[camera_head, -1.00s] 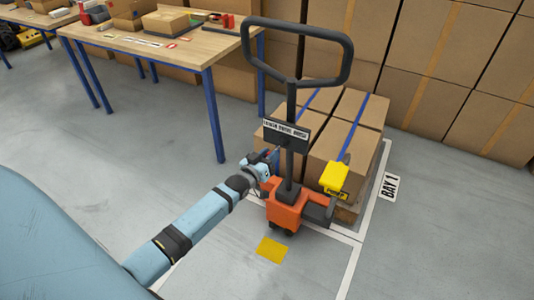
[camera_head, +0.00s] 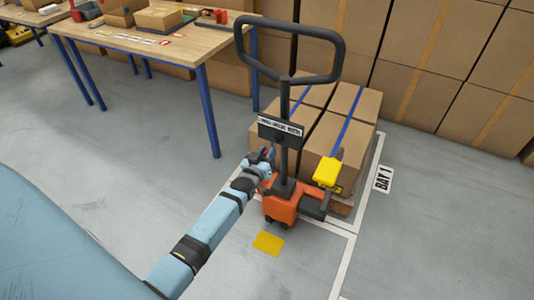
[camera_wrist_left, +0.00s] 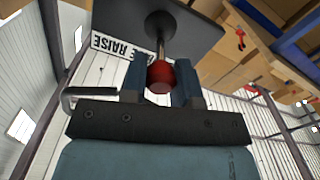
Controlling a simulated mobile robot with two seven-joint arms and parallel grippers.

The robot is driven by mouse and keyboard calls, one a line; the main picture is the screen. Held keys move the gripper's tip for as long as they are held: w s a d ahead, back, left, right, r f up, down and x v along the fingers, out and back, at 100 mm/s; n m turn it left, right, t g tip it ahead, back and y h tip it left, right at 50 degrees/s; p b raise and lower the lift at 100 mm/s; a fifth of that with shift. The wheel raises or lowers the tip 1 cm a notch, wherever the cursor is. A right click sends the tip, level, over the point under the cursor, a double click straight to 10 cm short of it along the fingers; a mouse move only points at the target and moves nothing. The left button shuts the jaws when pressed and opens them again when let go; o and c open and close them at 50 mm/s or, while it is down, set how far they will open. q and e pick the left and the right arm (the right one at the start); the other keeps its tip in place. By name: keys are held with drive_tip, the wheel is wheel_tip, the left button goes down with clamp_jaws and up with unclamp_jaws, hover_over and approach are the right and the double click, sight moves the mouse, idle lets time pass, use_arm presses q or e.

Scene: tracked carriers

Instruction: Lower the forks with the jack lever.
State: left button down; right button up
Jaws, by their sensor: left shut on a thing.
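The orange pallet jack (camera_head: 281,205) stands in front of a load of strapped brown boxes (camera_head: 332,130), with its black loop handle (camera_head: 322,40) upright. A dark plate with a white label (camera_head: 281,129) sits on its mast. My left gripper (camera_head: 264,158) is at the left of the mast, just below this plate. In the left wrist view the gripper (camera_wrist_left: 160,80) is shut on the red knob (camera_wrist_left: 160,76) of the jack lever, whose thin rod meets the dark plate; "RAISE" is readable there. The forks are hidden under the load. My right gripper is out of view.
A wooden table (camera_head: 170,45) with blue legs stands at the left. Stacked boxes (camera_head: 440,70) line the back. Floor at the right is clear.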

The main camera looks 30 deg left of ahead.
use_arm(q)
drive_tip(key=c, duration=0.9)
unclamp_jaws()
drive_tip(key=s, duration=0.4)
drive_tip(key=s+d+p, duration=0.1)
drive_tip(key=s, duration=0.8)
drive_tip(key=shift+s+d, duration=0.25)
drive_tip(key=shift+s, duration=0.1)
